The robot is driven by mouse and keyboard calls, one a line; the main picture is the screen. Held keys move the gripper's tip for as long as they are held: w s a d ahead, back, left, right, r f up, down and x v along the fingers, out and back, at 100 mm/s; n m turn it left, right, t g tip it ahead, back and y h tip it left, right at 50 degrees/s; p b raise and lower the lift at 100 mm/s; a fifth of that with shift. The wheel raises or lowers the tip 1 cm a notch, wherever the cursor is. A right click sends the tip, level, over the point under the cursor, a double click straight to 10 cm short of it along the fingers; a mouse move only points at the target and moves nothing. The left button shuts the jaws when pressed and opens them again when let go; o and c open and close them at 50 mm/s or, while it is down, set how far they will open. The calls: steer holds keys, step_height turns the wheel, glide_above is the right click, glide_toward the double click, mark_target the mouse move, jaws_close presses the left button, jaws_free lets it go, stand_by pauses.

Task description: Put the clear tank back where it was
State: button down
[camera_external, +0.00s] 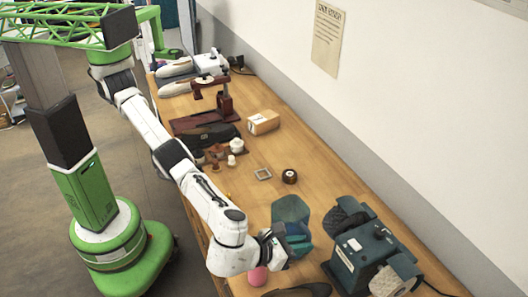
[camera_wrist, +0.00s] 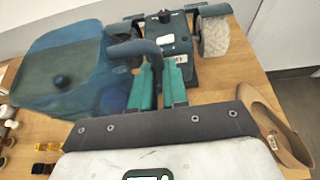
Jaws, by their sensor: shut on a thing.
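The clear tank (camera_wrist: 60,62) is a blue-tinted, see-through vessel with a dark round knob on its face. In the wrist view it fills the upper left, and its dark curved handle (camera_wrist: 132,48) reaches right to the green fingers. My gripper (camera_wrist: 158,78) is shut on the tank at this handle. In the external view the tank (camera_external: 290,211) shows as a teal shape just beyond my gripper (camera_external: 280,247), over the front part of the bench. I cannot tell whether its underside touches the bench.
A dark green two-wheeled machine (camera_external: 362,250) stands close on the right of the wooden bench (camera_external: 318,222). A pink object (camera_external: 258,276) and a tan shoe (camera_wrist: 272,125) are nearby. A dark roll (camera_external: 289,176), square frame (camera_external: 263,174), box (camera_external: 263,122) and red press (camera_external: 224,101) stand farther back.

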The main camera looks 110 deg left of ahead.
steer(key=shift+n, duration=0.3)
steer(key=a+f, duration=0.1)
steer(key=a, duration=0.1)
steer(key=a+f, duration=0.1)
steer(key=a, duration=0.2)
steer(key=a+f, duration=0.1)
steer(key=a, duration=0.2)
steer(key=shift+s+f, duration=0.15)
steer(key=shift+f, duration=0.05)
steer(key=s+a+f+n+g+y+b, duration=0.1)
steer(key=s+a+f+n+g+y, duration=0.2)
steer(key=s+a, duration=1.95)
steer(key=w+a+f+h, duration=0.1)
steer(key=w+a+f, duration=0.1)
steer(key=w+f, duration=1.1)
steer(key=shift+w+a+f, duration=0.15)
steer(key=shift+w+f, duration=0.2)
steer(key=shift+w, duration=0.85)
steer(key=shift+f, duration=0.1)
steer(key=c, duration=1.1)
jaws_free()
